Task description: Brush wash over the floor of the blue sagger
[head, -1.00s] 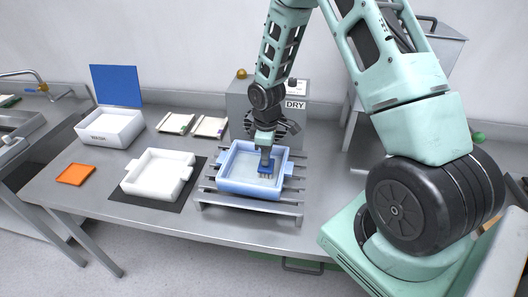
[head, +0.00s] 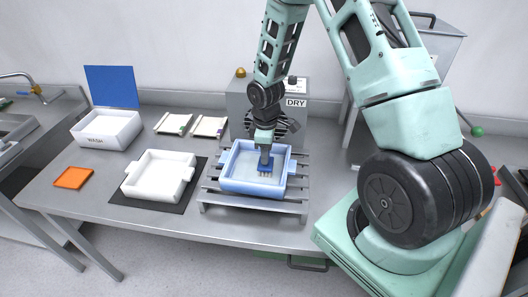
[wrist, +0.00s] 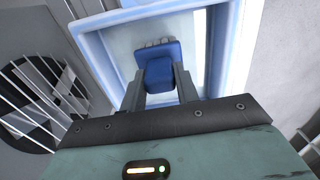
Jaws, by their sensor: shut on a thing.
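The blue sagger (head: 240,187) is a light blue open tray with side lugs, sitting on a slatted metal rack. In the wrist view its wall (wrist: 243,50) frames the pale floor. My gripper (head: 265,157) is over the sagger and shut on a blue-handled brush (head: 264,168). In the wrist view the blue handle (wrist: 159,70) sits between the two fingers, with pale bristles at its far end. The bristles are down at the sagger floor, right of its middle; I cannot tell how firmly they touch. The white wash box (head: 107,130), labelled WASH, stands at the left with its blue lid raised.
A white sagger (head: 157,174) sits on a dark mat (head: 140,200) left of the rack (head: 262,208). An orange tile (head: 73,178) lies near the front left. The grey DRY unit (head: 240,100) with a fan stands close behind the sagger. Two small trays lie at the back.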

